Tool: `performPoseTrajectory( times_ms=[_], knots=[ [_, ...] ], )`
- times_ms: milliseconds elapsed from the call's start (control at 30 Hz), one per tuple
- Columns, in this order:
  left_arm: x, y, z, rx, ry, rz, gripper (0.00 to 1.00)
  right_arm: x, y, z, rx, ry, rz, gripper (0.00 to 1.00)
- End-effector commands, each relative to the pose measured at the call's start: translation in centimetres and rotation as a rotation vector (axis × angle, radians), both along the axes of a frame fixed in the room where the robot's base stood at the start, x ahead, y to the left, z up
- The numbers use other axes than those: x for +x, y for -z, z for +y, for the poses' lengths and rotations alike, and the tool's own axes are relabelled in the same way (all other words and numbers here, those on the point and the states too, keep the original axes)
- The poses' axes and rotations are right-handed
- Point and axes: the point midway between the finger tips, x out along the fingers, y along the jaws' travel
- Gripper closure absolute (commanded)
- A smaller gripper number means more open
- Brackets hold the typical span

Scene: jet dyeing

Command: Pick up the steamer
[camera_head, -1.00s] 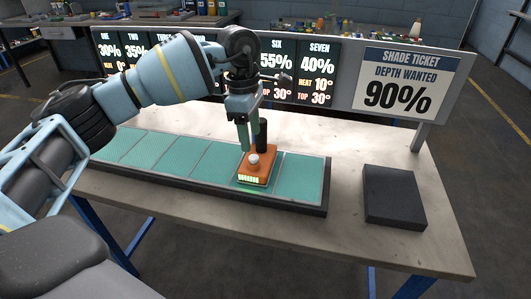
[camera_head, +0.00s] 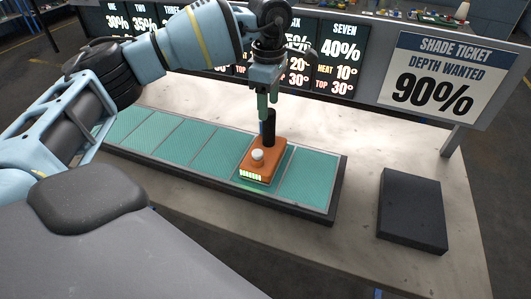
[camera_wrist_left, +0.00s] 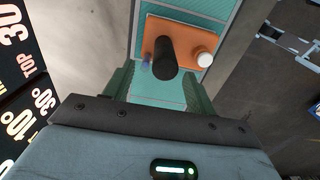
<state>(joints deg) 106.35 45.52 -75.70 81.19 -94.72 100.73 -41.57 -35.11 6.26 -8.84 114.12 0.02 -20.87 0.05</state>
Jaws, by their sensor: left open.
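The steamer has an orange base (camera_head: 267,170), a white knob, a lit strip on its front edge and an upright black handle (camera_head: 268,130). It stands on the teal panel second from the right. My left gripper (camera_head: 265,112) points down at the top of the handle, its green fingers partly overlapping it in the head view. In the left wrist view the gripper (camera_wrist_left: 160,85) is open, with the handle (camera_wrist_left: 163,60) seen between its spread fingers. I see no contact with the handle. My right gripper is out of view.
A row of teal panels (camera_head: 307,180) lies in a dark tray on the table. A dark block (camera_head: 412,212) sits at the right. Behind stand number boards (camera_head: 341,50) and a shade ticket sign (camera_head: 432,80) reading 90%. The table between tray and block is clear.

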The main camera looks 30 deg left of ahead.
Motion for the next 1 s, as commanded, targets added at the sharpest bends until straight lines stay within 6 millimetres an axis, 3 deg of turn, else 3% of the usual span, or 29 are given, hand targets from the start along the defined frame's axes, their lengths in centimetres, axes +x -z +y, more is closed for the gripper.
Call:
performPoseTrajectory(
  times_ms=[167,500,800,1000],
  knots=[
    [-0.1,0.5,-0.1,0.001,0.0,0.001,0.44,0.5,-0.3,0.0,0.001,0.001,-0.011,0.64],
    [-0.6,4.7,-0.5,0.0,0.0,0.0,0.44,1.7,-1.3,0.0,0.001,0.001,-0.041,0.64],
    [-0.5,5.2,-0.5,0.0,0.0,-0.001,0.44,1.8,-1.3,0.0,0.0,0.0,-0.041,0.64],
    [-0.5,5.2,-0.5,-0.001,0.0,-0.001,0.69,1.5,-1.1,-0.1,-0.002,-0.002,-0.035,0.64]
  ],
)
